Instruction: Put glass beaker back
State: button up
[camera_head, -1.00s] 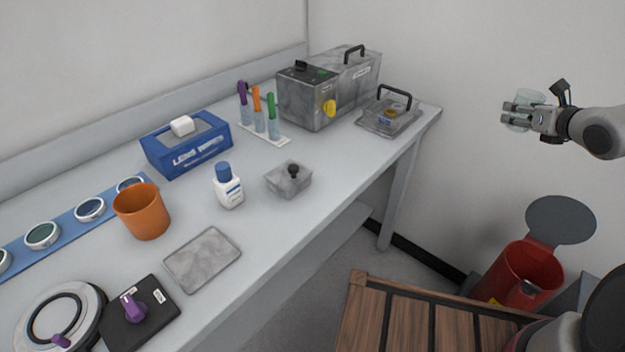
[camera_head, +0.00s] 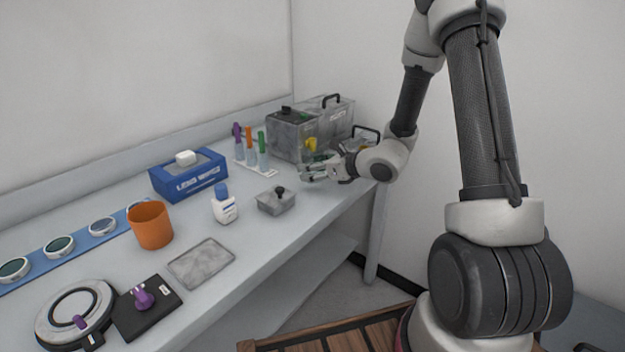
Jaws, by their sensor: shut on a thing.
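My gripper (camera_head: 320,170) is shut on the glass beaker (camera_head: 309,178), which is clear and hard to make out between the fingers. The gripper is low over the right part of the table, in front of the grey machine and to the right of the small lidded grey box. I cannot tell whether the beaker touches the table. Fingers hide part of it.
The grey machine (camera_head: 291,133) stands behind the gripper, with a rack of coloured tubes (camera_head: 262,170) to its left. The small grey box (camera_head: 276,202), white bottle (camera_head: 224,207), orange cup (camera_head: 151,226) and blue wipes box (camera_head: 190,176) stand further left.

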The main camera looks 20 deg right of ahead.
jog(key=shift+d+f, duration=0.1)
jog(key=shift+f, duration=1.6)
jog(key=shift+f, duration=0.15)
jog(key=o, duration=1.1)
